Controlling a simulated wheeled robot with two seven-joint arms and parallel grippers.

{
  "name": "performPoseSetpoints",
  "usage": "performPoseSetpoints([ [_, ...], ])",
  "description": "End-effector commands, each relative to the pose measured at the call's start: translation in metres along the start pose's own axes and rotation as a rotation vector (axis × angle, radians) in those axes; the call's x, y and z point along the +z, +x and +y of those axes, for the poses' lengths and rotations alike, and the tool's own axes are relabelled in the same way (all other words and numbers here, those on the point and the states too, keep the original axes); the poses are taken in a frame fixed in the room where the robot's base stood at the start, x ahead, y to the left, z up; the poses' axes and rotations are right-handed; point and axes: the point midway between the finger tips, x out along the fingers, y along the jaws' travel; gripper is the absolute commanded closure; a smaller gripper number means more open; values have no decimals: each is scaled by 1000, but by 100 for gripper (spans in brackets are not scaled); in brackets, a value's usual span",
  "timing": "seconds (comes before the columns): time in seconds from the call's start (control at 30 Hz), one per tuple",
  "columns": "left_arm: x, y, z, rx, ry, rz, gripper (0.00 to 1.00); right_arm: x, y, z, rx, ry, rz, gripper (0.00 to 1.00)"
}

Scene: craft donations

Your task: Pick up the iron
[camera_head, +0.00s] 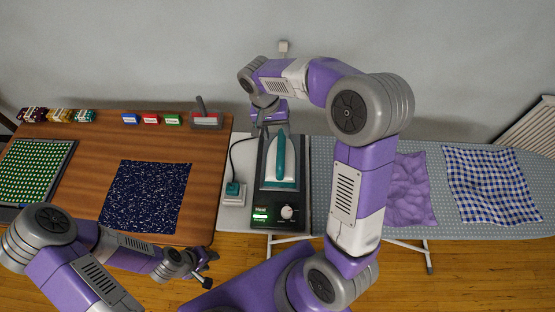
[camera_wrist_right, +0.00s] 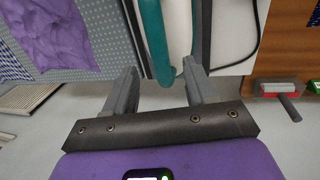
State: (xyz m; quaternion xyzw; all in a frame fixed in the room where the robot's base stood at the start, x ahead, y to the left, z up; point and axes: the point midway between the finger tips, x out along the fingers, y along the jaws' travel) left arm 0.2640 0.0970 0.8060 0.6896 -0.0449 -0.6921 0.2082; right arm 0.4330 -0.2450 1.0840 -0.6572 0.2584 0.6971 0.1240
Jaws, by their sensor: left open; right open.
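The iron (camera_head: 281,165) has a teal handle and a pale body and rests on a dark stand with a control panel (camera_head: 273,213). My right gripper (camera_head: 268,131) is at the far end of the iron, open. In the right wrist view its two fingers (camera_wrist_right: 160,88) are spread, with the end of the teal handle (camera_wrist_right: 153,38) showing between and just beyond them. Whether they touch it I cannot tell. My left gripper (camera_head: 208,269) is open and empty, low in front of the wooden table's right corner.
A teal-and-white plug block (camera_head: 233,192) with a cord lies left of the stand. The ironing board (camera_head: 432,164) holds purple cloth (camera_head: 408,190) and checked cloth (camera_head: 490,184). The wooden table (camera_head: 206,180) holds dark blue fabric (camera_head: 145,196), small coloured boxes and a grey-red tool (camera_head: 206,120).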

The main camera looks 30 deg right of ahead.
Motion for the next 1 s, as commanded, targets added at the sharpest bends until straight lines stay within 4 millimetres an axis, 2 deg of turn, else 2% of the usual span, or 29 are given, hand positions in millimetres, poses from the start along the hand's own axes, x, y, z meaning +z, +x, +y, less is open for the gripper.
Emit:
performPoseSetpoints([
  [0.6, 0, 6, -2, 0, 0, 0, 57, -1, 74, 0, 2, 0, -2, 44],
  [0.87, 0, 6, -2, 0, 0, 0, 57, -1, 77, 0, 0, 0, 0, 44],
  [1.0, 0, 6, -2, 0, 0, 0, 57, -1, 77, 0, 0, 0, 0, 63],
])
